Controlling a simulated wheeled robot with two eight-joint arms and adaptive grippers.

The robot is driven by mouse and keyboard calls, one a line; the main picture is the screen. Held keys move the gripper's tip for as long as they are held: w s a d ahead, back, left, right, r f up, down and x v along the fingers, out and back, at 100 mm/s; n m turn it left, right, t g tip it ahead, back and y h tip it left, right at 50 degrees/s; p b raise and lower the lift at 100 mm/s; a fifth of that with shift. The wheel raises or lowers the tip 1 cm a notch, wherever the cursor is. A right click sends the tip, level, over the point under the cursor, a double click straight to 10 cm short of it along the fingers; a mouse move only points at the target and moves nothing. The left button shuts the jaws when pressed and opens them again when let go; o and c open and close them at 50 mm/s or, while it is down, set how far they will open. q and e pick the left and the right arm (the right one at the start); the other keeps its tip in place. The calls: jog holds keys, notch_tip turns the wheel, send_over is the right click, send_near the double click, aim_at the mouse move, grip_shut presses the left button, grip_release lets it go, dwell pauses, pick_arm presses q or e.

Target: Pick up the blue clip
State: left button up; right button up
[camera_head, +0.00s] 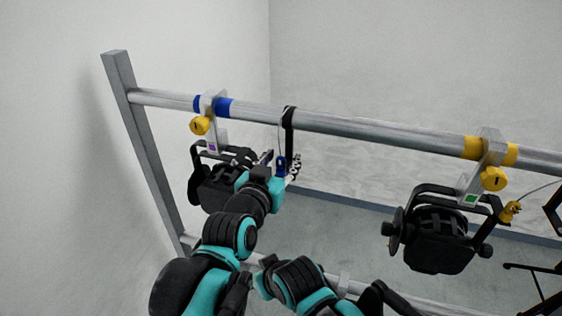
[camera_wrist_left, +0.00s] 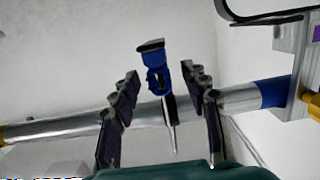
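The blue clip (camera_head: 281,163) hangs near the lower end of a black strap (camera_head: 289,130) looped over the upper rail. In the left wrist view the blue clip (camera_wrist_left: 157,80) stands between the two fingers, with visible gaps on both sides. My left gripper (camera_head: 282,161) is open around the clip; the fingers also show in the wrist view (camera_wrist_left: 160,77), where neither seems to touch it. In the head view the fingers partly flank the clip. I cannot make out my right gripper; only arm links show at the bottom.
The metal rail (camera_head: 370,130) runs across, held by an upright post (camera_head: 140,140) at left. A black par can (camera_head: 222,188) hangs left, close to my left arm. Another par can (camera_head: 438,240) hangs right, with a yellow clip (camera_head: 510,210).

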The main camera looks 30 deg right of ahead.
aim_at(281, 156)
pick_arm(q)
jog(key=shift+a, duration=0.1)
grip_shut()
jog(key=shift+r, duration=0.1)
notch_tip(281, 156, up, 18)
jog(key=shift+b, duration=0.35)
